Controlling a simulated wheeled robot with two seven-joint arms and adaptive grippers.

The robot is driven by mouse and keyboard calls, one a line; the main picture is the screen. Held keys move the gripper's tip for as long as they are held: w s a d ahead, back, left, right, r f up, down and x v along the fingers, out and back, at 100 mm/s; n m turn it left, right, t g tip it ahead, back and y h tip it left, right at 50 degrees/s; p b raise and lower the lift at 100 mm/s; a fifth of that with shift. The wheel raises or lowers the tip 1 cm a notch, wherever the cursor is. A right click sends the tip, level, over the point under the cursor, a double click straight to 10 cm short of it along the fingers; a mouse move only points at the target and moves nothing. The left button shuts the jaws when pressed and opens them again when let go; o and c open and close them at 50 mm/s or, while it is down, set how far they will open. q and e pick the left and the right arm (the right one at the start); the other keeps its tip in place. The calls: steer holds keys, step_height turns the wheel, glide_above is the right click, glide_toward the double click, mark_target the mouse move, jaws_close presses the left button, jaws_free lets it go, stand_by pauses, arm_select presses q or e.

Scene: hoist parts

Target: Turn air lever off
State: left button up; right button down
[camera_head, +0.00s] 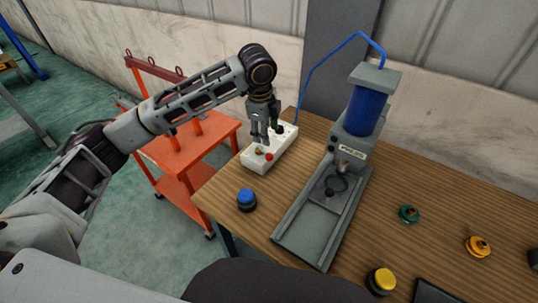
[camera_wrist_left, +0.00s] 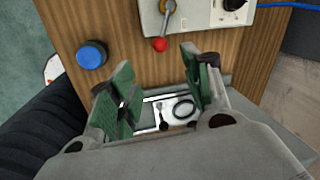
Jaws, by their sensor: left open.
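The white control box (camera_head: 262,163) stands at the back left of the wooden table. Its air lever has a red ball knob (camera_head: 268,157) that shows near the box's front edge. My left gripper (camera_head: 262,141) points down over the box, close to the lever; contact cannot be told in the head view. In the wrist view my left gripper (camera_wrist_left: 156,84) is open, its green pads apart with nothing between them. My right gripper is not in view.
A press (camera_head: 345,170) with a blue cylinder (camera_head: 366,108) stands right of the box, joined to a blue hose (camera_head: 315,65). A blue button (camera_head: 247,199) is front left. A yellow button (camera_head: 381,281) and small parts lie right. An orange cart (camera_head: 180,155) stands left.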

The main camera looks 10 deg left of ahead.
mark_target(269, 154)
arm_select(q)
steer(key=shift+f, duration=0.1)
steer(key=shift+w+d+f, duration=0.1)
steer(key=shift+w+f, duration=0.35)
steer(key=shift+f, duration=1.8)
steer(key=shift+w+d+f, duration=0.1)
steer(key=shift+w+f, duration=0.3)
steer(key=shift+f, duration=1.8)
steer(key=shift+w+d+f, duration=0.1)
steer(key=shift+w+f, duration=0.35)
steer(key=shift+f, duration=1.8)
